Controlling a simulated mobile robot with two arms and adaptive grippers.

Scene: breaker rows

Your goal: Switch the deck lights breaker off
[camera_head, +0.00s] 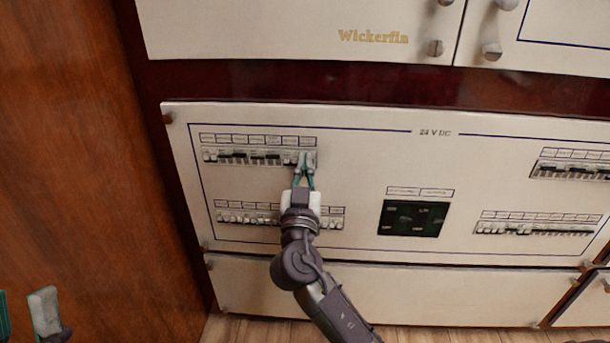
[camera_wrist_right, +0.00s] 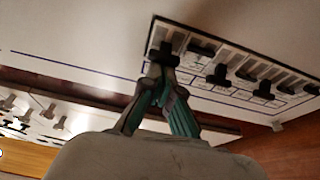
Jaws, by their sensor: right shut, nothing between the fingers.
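The 24 V DC panel (camera_head: 350,165) is cream with rows of small breakers under label strips. The labels are too small to read, so I cannot tell which one is the deck lights breaker. My right gripper (camera_head: 304,158) is shut and empty, its tips at the right end of the upper left breaker row (camera_head: 250,157). In the right wrist view, the fingertips (camera_wrist_right: 165,68) are at a black breaker toggle (camera_wrist_right: 164,50) at the row's end; I cannot tell whether they touch. My left gripper (camera_head: 26,314) shows partly at the bottom left corner, its fingers apart, away from the panel.
A lower left breaker row (camera_head: 240,217) is partly hidden behind my right gripper. A dark socket block (camera_head: 412,218) and two more rows, upper right (camera_head: 572,170) and lower right (camera_head: 530,229), sit to the right. A wooden wall (camera_head: 80,150) bounds the left.

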